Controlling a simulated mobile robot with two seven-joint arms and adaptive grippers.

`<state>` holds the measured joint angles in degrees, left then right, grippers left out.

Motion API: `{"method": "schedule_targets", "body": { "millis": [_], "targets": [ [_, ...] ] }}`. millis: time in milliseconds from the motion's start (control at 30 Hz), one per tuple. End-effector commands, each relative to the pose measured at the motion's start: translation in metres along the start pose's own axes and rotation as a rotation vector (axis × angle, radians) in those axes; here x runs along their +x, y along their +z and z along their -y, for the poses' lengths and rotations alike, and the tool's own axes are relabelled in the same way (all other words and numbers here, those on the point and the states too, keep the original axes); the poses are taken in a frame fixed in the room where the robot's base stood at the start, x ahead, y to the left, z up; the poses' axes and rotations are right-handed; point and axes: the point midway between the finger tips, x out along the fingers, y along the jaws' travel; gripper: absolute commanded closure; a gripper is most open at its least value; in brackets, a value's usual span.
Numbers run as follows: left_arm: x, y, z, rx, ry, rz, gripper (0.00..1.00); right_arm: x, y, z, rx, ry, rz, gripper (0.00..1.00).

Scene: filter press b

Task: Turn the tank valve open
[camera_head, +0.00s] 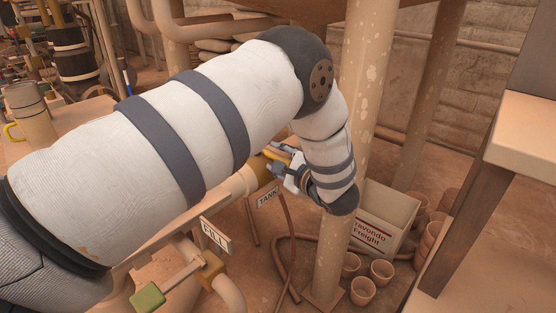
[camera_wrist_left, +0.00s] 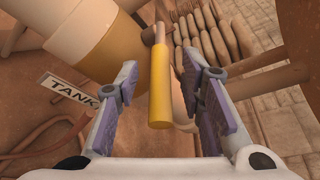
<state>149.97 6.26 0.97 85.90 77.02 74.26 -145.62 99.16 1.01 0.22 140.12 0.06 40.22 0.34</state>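The tank valve's yellow handle (camera_wrist_left: 159,88) stands between the two fingers of my left gripper (camera_wrist_left: 160,60) in the left wrist view. The fingers are spread, with a visible gap on each side of the handle. The handle joins a metal stem at its far end. A white TANK sign (camera_wrist_left: 68,90) hangs to the left of it. In the head view my left gripper (camera_head: 280,168) is at the yellow handle, partly hidden by my own forearm, and the TANK sign (camera_head: 268,197) hangs just below. My right gripper is not in view.
A FILL sign (camera_head: 216,236) and a green-handled valve (camera_head: 147,297) sit lower left. A thick post (camera_head: 358,100) stands just behind my wrist.

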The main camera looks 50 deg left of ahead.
Motion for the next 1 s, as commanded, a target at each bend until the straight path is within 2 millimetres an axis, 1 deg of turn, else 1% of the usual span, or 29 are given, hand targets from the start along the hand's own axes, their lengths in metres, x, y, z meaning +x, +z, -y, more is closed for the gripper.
{"method": "schedule_targets", "body": {
  "millis": [33, 100, 367, 467, 500, 533, 833, 1000],
  "targets": [
    [0.006, -0.001, -0.002, 0.000, 0.001, 0.000, 0.65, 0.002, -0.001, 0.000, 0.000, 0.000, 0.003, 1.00],
    [0.011, -0.001, -0.001, 0.000, 0.001, -0.001, 0.65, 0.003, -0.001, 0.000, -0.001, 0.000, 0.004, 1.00],
    [0.013, 0.000, 0.001, 0.000, -0.001, -0.001, 0.65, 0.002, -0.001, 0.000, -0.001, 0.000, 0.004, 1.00],
    [0.013, 0.000, 0.000, 0.000, -0.001, -0.001, 0.85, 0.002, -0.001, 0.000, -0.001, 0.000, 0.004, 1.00],
    [0.012, 0.000, 0.000, 0.000, 0.000, -0.001, 0.94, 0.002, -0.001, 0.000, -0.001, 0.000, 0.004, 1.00],
    [0.012, 0.000, 0.000, 0.000, -0.001, -0.001, 1.00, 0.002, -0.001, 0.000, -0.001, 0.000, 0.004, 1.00],
    [0.012, 0.001, 0.001, 0.001, -0.005, -0.008, 1.00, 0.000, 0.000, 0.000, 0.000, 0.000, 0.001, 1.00],
    [0.009, 0.007, 0.002, 0.014, -0.033, -0.054, 1.00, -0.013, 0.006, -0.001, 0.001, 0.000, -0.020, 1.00]
  ]
}}
